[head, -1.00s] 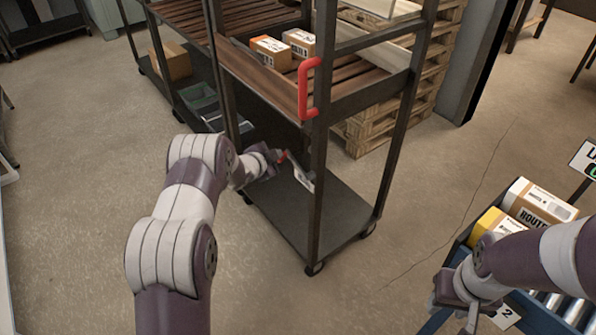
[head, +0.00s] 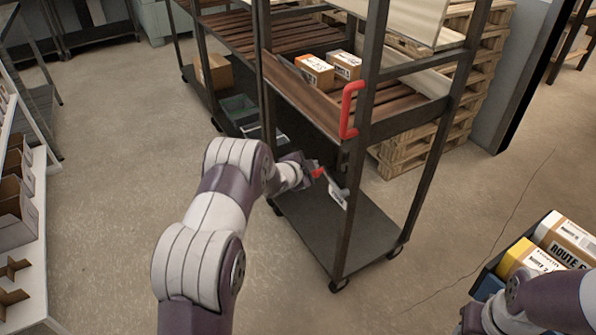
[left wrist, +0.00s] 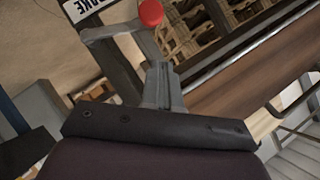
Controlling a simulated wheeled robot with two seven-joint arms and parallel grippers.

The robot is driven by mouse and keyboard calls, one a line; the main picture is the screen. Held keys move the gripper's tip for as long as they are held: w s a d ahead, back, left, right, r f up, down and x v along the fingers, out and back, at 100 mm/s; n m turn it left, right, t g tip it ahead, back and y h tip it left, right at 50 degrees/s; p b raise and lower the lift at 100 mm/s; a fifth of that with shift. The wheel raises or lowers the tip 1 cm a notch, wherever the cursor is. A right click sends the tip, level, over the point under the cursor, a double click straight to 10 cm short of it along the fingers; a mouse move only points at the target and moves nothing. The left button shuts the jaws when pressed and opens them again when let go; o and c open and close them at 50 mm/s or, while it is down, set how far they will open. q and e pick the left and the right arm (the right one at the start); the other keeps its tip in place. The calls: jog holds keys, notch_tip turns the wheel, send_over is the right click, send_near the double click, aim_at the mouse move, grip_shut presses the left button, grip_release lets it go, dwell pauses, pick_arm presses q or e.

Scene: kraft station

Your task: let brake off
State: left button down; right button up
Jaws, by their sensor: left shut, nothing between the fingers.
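The brake lever has a red knob (head: 318,172) and sits low on the near end of the dark rack cart (head: 345,240). A white label plate (head: 337,193) is just beside it. In the left wrist view the red knob (left wrist: 150,13), the grey lever arm (left wrist: 108,31) and part of the label reading "BRAKE" (left wrist: 88,8) show. My left gripper (head: 308,168) is at the knob; its fingers (left wrist: 160,82) are shut and empty, pointing at the knob. I cannot tell whether they touch it. My right gripper (head: 474,318) is at the bottom right, partly cut off.
A red handle (head: 350,110) is on the cart's upright post. Cartons (head: 314,72) lie on its slatted shelf. Pallets (head: 410,150) are stacked behind. A parcel crate (head: 492,268) is at the right, a white shelf (head: 40,215) at the left. The floor around the cart is clear.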

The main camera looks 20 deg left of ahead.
pick_arm(q)
jog(key=v, duration=0.7)
jog(key=shift+a+r, duration=0.45)
jog(key=shift+s, duration=0.2)
